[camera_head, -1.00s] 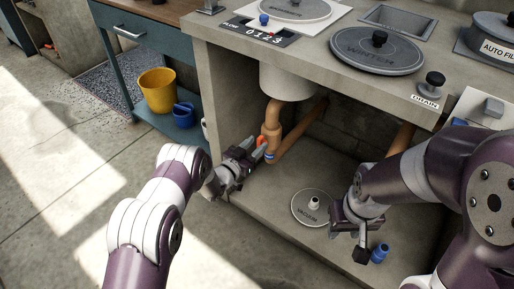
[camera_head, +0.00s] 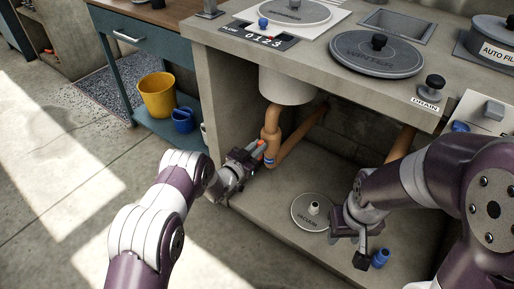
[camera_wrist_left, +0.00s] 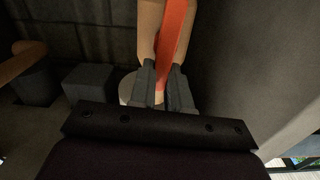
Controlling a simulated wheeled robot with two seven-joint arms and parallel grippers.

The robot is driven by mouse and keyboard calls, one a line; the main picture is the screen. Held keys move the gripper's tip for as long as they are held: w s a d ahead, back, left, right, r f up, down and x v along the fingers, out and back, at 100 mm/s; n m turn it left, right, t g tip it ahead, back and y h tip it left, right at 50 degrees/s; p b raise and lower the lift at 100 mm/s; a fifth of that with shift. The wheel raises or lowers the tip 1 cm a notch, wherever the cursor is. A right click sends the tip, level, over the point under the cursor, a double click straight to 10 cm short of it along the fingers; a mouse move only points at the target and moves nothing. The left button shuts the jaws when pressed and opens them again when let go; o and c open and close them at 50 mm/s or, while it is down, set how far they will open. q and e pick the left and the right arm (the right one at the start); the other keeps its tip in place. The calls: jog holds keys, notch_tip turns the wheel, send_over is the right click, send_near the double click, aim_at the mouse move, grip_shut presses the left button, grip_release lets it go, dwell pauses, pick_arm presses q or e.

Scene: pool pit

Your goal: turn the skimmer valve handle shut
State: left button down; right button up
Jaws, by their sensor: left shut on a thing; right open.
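The orange-red skimmer valve handle (camera_wrist_left: 172,35) stands in front of the tan pipe in the left wrist view. In the head view a small part of the handle (camera_head: 260,143) shows at the tip of my left gripper (camera_head: 257,151). My left gripper's two fingers (camera_wrist_left: 164,88) are shut on the handle's lower part. The tan skimmer pipe (camera_head: 272,120) comes down under the white-grey skimmer body (camera_head: 286,85) and bends back. My right gripper (camera_head: 362,243) is open and empty above the cabinet floor. Its fingers point down, near a small blue fitting.
A round vacuum plate (camera_head: 301,217) lies on the pit floor left of my right gripper. The blue fitting (camera_head: 380,256) stands at the right. The counter (camera_head: 318,50) overhangs the pit. Its left wall (camera_head: 222,95) is close to my left gripper. Yellow (camera_head: 157,92) and blue (camera_head: 183,119) buckets stand outside.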

pick_arm(q)
jog(key=m, duration=0.4)
jog(key=shift+s+d+f+b, duration=0.2)
jog(key=shift+s+d+b, duration=0.1)
jog(key=shift+d, duration=0.1)
jog(key=m, duration=0.3)
jog(key=m+b, duration=0.1)
jog(key=shift+s+d+f+m, duration=0.3)
jog(key=shift+d+f, duration=0.05)
jog(key=shift+f, duration=0.05)
jog(key=m, duration=0.3)
jog(key=f+m+b, duration=0.1)
jog(key=shift+s+d+m, duration=0.2)
jog(key=shift+d+m, duration=0.05)
jog(key=shift+m, duration=0.05)
jog(key=shift+f+m+b, duration=0.25)
jog(key=shift+m+b, duration=0.1)
jog(key=shift+m, duration=0.65)
jog(key=shift+f+m+b, duration=0.2)
jog(key=shift+m+b, duration=0.15)
jog(key=shift+m, duration=0.65)
jog(key=c, duration=1.1)
grip_release()
